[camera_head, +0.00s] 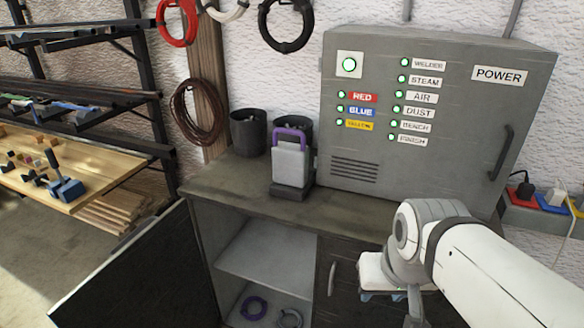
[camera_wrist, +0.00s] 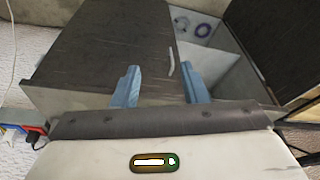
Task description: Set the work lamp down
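The work lamp seems to be the light grey block with a purple handle (camera_head: 291,162) on the counter (camera_head: 225,182), left of the power cabinet. It stands upright in or on a dark base (camera_head: 293,190). My gripper (camera_head: 383,296) is well away from it, lower and to the right, in front of the cupboard. In the wrist view my gripper (camera_wrist: 161,88) has two blue fingers set wide apart with nothing between them. The lamp does not show in the wrist view.
The grey power cabinet (camera_head: 440,105) with lit green indicators stands on the counter. Dark pots (camera_head: 248,132) stand behind the lamp. Below, an open cupboard (camera_head: 265,250) holds a purple ring (camera_head: 253,308) and a grey ring. Its dark door (camera_head: 135,275) swings out left. The counter's front left is clear.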

